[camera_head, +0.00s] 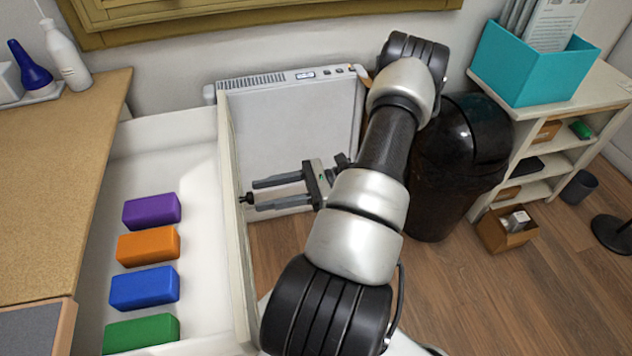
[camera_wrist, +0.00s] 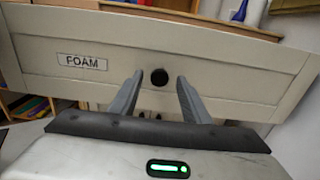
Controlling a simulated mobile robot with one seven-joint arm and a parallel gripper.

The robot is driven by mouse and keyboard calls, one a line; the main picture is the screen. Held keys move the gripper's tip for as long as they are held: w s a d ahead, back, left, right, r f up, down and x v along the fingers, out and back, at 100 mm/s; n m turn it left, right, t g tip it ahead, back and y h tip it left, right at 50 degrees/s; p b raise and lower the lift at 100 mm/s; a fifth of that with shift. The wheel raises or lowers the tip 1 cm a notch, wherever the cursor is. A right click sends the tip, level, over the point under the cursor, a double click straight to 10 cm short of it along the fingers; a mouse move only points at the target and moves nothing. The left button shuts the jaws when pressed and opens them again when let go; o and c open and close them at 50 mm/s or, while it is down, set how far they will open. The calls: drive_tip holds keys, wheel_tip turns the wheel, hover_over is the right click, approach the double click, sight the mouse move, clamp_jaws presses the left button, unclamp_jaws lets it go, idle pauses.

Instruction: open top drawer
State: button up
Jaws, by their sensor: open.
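The top drawer (camera_head: 233,215) is pulled out from under the wooden worktop, and its inside shows in the head view. In the wrist view its pale front (camera_wrist: 215,70) carries a label reading FOAM (camera_wrist: 82,62). A round dark knob (camera_wrist: 159,77) sits at the middle of the front; it also shows in the head view (camera_head: 246,198). My gripper (camera_head: 254,195) is open in front of the drawer. Its two fingers (camera_wrist: 158,95) stand on either side of the knob, apart from it in the wrist view. Purple, orange, blue and green blocks (camera_head: 148,246) lie in a row inside the drawer.
The worktop (camera_head: 50,190) is at the left with a white bottle (camera_head: 66,58) at its back. A white heater (camera_head: 290,125) stands by the wall. A black bin (camera_head: 460,165) and a shelf with a teal box (camera_head: 530,68) are at the right.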

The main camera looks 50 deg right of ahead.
drive_tip(key=v, duration=1.6)
drive_tip(key=shift+s+d, duration=0.1)
drive_tip(key=shift+d, duration=0.05)
